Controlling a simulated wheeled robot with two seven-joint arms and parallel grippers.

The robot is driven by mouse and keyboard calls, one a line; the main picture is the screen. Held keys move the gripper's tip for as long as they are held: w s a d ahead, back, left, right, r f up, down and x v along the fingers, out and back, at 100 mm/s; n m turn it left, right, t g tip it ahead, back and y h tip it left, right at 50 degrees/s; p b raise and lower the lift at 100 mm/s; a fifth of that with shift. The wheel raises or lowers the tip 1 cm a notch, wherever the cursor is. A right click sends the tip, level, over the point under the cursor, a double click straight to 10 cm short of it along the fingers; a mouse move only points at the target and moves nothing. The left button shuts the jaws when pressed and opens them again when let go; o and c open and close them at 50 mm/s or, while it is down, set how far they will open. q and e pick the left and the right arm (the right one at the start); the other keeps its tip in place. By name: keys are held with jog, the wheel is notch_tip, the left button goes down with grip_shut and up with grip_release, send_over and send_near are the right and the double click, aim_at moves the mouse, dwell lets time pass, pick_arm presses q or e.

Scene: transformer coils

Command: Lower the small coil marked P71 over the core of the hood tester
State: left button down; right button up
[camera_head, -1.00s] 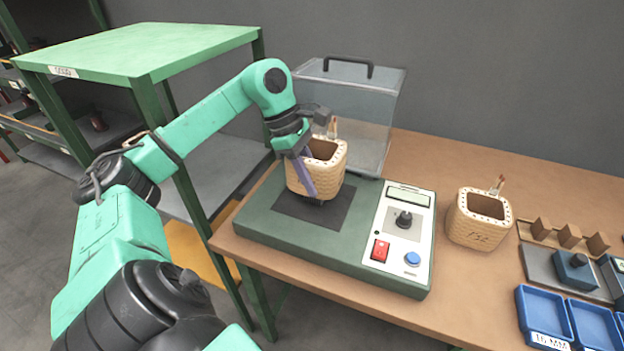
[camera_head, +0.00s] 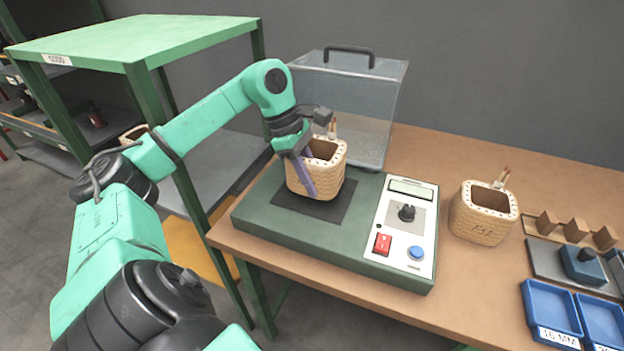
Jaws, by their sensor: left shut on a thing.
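A small tan woven coil (camera_head: 327,181) with a square opening and a reddish-tipped lead is at the dark square pad on the hood tester (camera_head: 260,226). My left gripper (camera_head: 305,178) is shut on the coil's left wall, with one purple finger on its outside face. No marking is readable on this coil. The tester's core is not visible; the coil hides that spot. I cannot tell whether the coil's bottom rests on the pad. The clear hood (camera_head: 365,95) with a black handle stands behind. My right gripper is not in view.
A second tan coil (camera_head: 482,214) with faint writing stands on the table right of the tester. Wooden blocks (camera_head: 574,231), a blue device (camera_head: 582,266) and blue trays (camera_head: 551,308) lie further right. A green shelf (camera_head: 130,40) stands at the left.

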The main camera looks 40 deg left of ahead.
pick_arm(q)
jog(key=shift+f+b, duration=0.5)
jog(key=shift+f, duration=0.05)
jog(key=shift+f, duration=0.1)
jog(key=shift+f+b, duration=0.85)
jog(key=shift+f, duration=0.05)
jog(key=c, duration=1.1)
grip_release()
jog(key=shift+c, duration=0.2)
jog(key=o, duration=0.5)
jog(key=shift+s+r, duration=0.2)
jog(key=shift+w, duration=0.1)
jog(key=shift+f, duration=0.1)
jog(key=shift+c, duration=0.2)
